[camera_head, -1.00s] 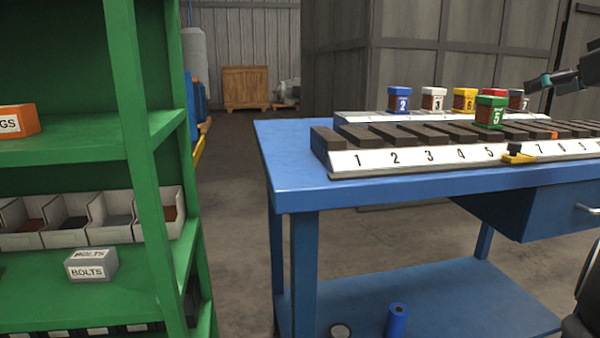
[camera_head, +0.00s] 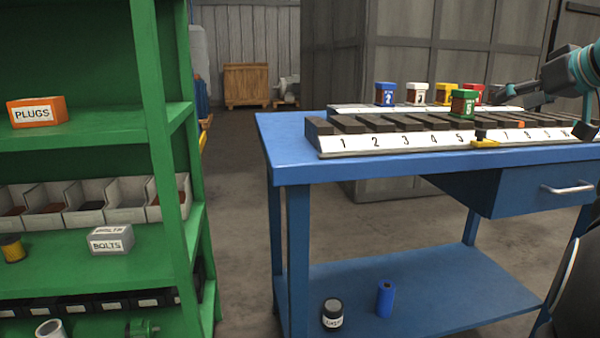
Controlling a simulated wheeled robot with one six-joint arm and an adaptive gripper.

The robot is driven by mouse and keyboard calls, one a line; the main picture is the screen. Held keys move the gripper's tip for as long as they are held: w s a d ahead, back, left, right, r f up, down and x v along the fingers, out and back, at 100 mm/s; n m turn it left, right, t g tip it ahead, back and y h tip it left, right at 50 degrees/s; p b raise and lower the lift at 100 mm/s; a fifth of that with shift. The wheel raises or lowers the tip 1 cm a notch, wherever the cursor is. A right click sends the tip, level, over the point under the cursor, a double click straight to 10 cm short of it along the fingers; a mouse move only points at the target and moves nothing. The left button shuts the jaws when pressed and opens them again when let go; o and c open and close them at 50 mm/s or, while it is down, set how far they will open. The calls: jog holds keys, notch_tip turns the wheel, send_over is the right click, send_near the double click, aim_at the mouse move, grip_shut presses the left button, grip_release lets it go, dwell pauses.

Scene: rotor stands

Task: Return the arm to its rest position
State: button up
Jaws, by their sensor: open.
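Part of my arm (camera_head: 572,72) enters at the right edge, over the right end of the blue table (camera_head: 290,165). Its dark and teal links reach left above the rotor stands. I cannot make out gripper fingers in the view. The front stand (camera_head: 330,144) has a white number strip and several dark bars.
A small yellow and black piece (camera_head: 485,141) sits at the strip's front, hiding a number. A green shelf (camera_head: 160,140) with bins stands at the left. A jar (camera_head: 333,314) and a blue cylinder (camera_head: 385,298) stand on the table's lower shelf. Floor between is clear.

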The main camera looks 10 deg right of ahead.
jog(key=s+a+f+m+g+p, duration=0.1)
jog(key=s+a+f+g, duration=0.1)
jog(key=a+f, duration=0.7)
jog(key=s+a+f+g, duration=0.25)
jog(key=a+f, duration=0.35)
jog(key=a, duration=0.7)
jog(key=s+a+f+g, duration=0.1)
jog(key=s+a+f, duration=0.4)
jog(key=s+f, duration=0.2)
jog(key=s+a+f+n+g+h+p, duration=0.1)
jog(key=s+a+f, duration=0.3)
jog(key=s+f, duration=0.4)
notch_tip(320, 180, down, 4)
jog(key=shift+s+a+r, duration=0.15)
jog(key=shift+s+a, duration=0.05)
jog(key=shift+a, duration=0.15)
